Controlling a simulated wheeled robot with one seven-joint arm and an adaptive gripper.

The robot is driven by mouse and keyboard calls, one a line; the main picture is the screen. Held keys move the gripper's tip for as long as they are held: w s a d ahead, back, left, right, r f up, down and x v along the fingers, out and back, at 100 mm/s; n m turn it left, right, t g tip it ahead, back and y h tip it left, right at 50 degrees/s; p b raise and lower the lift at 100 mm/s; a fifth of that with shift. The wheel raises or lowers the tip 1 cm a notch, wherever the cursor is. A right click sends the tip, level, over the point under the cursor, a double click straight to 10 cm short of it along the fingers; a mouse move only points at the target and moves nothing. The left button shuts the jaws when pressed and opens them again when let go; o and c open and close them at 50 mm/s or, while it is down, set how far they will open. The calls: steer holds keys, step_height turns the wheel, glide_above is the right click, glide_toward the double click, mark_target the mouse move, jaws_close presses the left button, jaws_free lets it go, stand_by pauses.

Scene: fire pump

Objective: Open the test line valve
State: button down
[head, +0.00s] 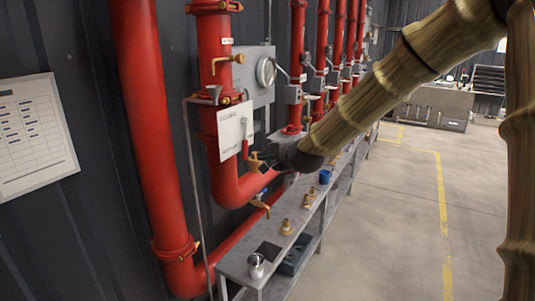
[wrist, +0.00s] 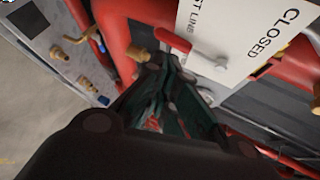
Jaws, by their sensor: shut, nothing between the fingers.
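The test line valve's red lever (head: 245,150) hangs below the white sign on the red pipework. In the wrist view the red lever (wrist: 174,41) lies just beyond my fingertips, beside the sign (wrist: 235,38), which reads "CLOSED". The sign (head: 234,130) also shows in the head view. A brass fitting (wrist: 143,44) sits beside the lever. My gripper (head: 268,166) is shut and empty, close to the brass fitting and lever. In the wrist view my gripper (wrist: 166,72) points toward the lever. I cannot tell whether it touches the lever or the fitting.
A grey bench (head: 240,271) runs below the pipes. It bears brass fittings (head: 286,227), a blue cup (head: 325,177) and a metal cup (head: 256,266). A grey box (head: 262,75) with a gauge is behind. Floor at right is clear.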

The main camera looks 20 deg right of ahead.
mark_target(245, 141)
steer(key=r+p+x, duration=0.1)
steer(key=p+x, duration=0.3)
steer(key=x, duration=0.6)
steer(key=shift+w, duration=0.4)
steer(key=shift+a, duration=0.1)
